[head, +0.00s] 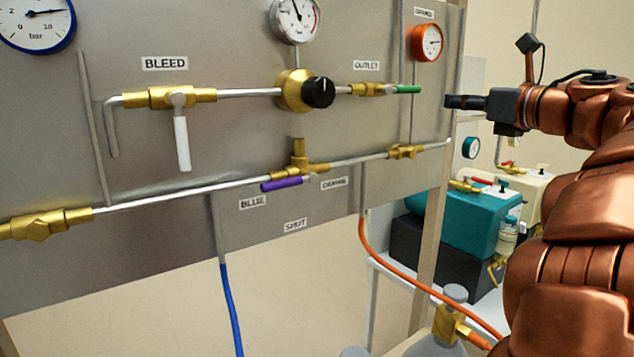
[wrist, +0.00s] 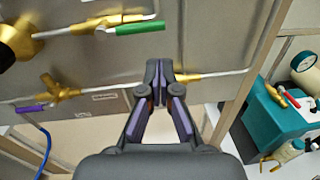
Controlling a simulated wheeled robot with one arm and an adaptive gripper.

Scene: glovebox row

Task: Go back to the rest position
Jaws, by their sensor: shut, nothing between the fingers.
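My gripper (head: 462,102) shows at the right of the head view, in front of the right edge of the grey valve panel (head: 250,50). In the wrist view my gripper (wrist: 159,68) points at the panel, its fingertips together with nothing between them. The green outlet handle (head: 406,89) lies to its left in the head view; in the wrist view the green handle (wrist: 140,28) is above and left of the fingertips. The tips overlap the lower pipe near a brass fitting (wrist: 190,77) in that view. I cannot tell whether they touch anything.
The white bleed handle (head: 182,145) hangs down and the purple handle (head: 282,184) lies along the lower pipe. Blue (head: 230,305) and orange (head: 400,285) hoses hang below the panel. A gas cylinder (head: 437,340) stands low. Teal equipment (head: 480,222) stands behind at right.

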